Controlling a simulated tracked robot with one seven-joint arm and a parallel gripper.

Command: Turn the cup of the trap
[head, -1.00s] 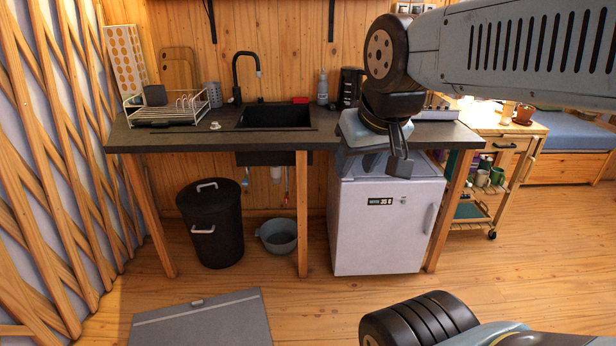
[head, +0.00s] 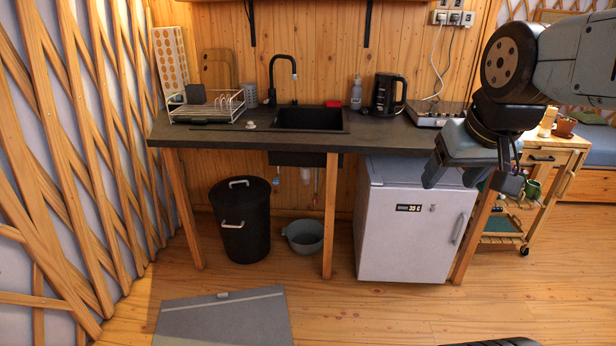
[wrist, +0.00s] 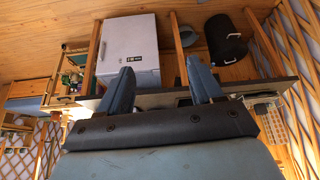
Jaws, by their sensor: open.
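The trap's pale cup (head: 306,175) hangs under the sink (head: 309,119), below the dark basin underside, in the head view. It is small there and partly shaded. My gripper (head: 472,178) is to the right of the trap, in front of the counter's right part and the fridge's upper right corner. It is apart from the cup. In the wrist view, which is upside down, my gripper (wrist: 160,64) shows two spread fingers with nothing between them. I cannot make out the trap in the wrist view.
A white fridge (head: 412,230) stands under the counter (head: 375,135). A wooden leg (head: 329,215) stands just right of the trap. A black bin (head: 241,218) and a grey bowl (head: 304,236) sit below. A grey panel (head: 222,318) lies on the floor in front.

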